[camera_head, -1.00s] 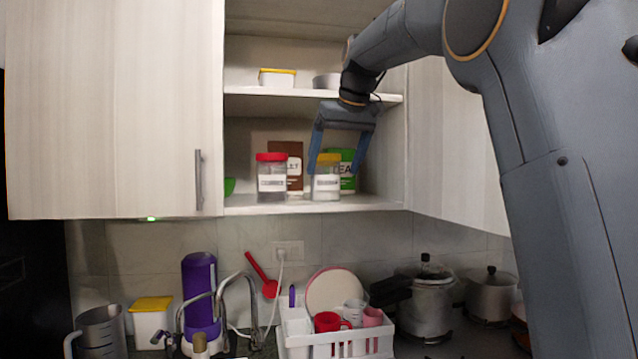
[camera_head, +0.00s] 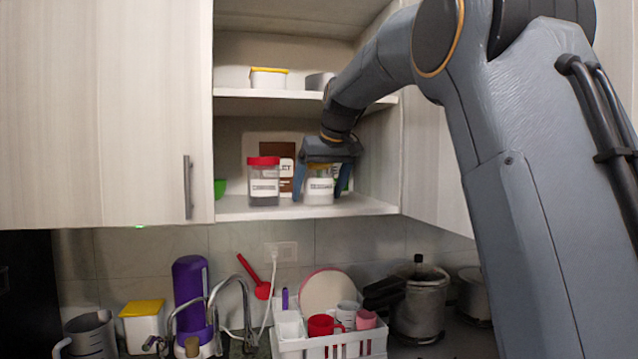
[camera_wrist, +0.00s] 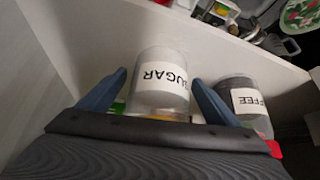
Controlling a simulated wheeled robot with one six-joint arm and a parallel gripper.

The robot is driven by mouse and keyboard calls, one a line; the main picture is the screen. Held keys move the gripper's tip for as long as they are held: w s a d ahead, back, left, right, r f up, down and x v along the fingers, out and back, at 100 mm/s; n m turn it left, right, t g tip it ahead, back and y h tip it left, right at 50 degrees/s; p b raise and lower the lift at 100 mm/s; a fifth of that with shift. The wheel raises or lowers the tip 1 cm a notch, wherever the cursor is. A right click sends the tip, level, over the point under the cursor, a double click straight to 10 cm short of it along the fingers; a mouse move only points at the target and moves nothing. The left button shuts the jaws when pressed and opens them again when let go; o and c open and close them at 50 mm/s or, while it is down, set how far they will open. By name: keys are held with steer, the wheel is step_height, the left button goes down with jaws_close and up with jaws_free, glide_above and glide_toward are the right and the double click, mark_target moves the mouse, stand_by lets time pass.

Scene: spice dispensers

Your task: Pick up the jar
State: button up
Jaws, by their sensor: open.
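A clear jar with a yellow lid and a white label (camera_head: 319,187) stands upright on the lower cabinet shelf. In the wrist view its label reads SUGAR (camera_wrist: 162,76). My gripper (camera_head: 320,190) comes down over this jar from above, one blue finger on each side. It is open. The wrist view shows the jar between the fingers (camera_wrist: 160,80), with a gap on both sides. A second jar with a red lid (camera_head: 263,181) stands to the left; its label reads COFFEE in the wrist view (camera_wrist: 246,102). My gripper hides part of the yellow lid.
A brown packet (camera_head: 287,174) and a green packet stand behind the jars. The upper shelf (camera_head: 250,93) holds a yellow-lidded container (camera_head: 268,79). A green bowl (camera_head: 220,188) sits at the shelf's left. Below are a dish rack (camera_head: 290,346) and a pot (camera_head: 419,304).

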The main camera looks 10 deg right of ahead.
steer(key=c, duration=1.6)
steer(key=shift+r, duration=0.1)
steer(key=shift+c, duration=0.4)
steer(key=shift+r, duration=0.1)
